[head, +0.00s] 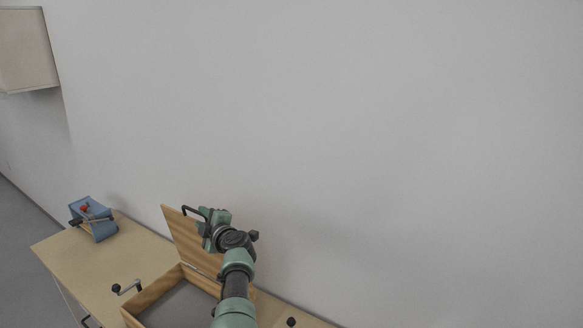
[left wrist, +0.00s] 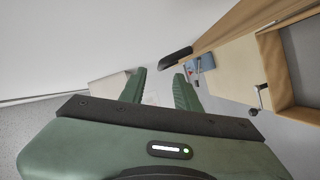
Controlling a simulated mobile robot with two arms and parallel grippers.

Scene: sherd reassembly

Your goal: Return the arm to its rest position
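My left arm reaches up from the bottom of the head view to my left gripper (head: 212,224), beside the raised lid of a wooden box. In the left wrist view the two green fingers of my left gripper (left wrist: 160,84) stand apart with nothing between them. The lid (head: 184,238) stands open, tilted up, with a black handle (head: 190,209) at its top edge. The handle (left wrist: 176,58) also shows just past the fingers, and I cannot tell whether they touch it. The box (head: 148,298) is partly hidden by my arm. My right gripper is out of view.
A light wooden table (head: 75,262) carries the box. A blue object with a red part (head: 98,225) stands at its far left. A black crank handle (head: 127,288) is left of the box. A cabinet (head: 26,52) hangs top left. A bare wall lies behind.

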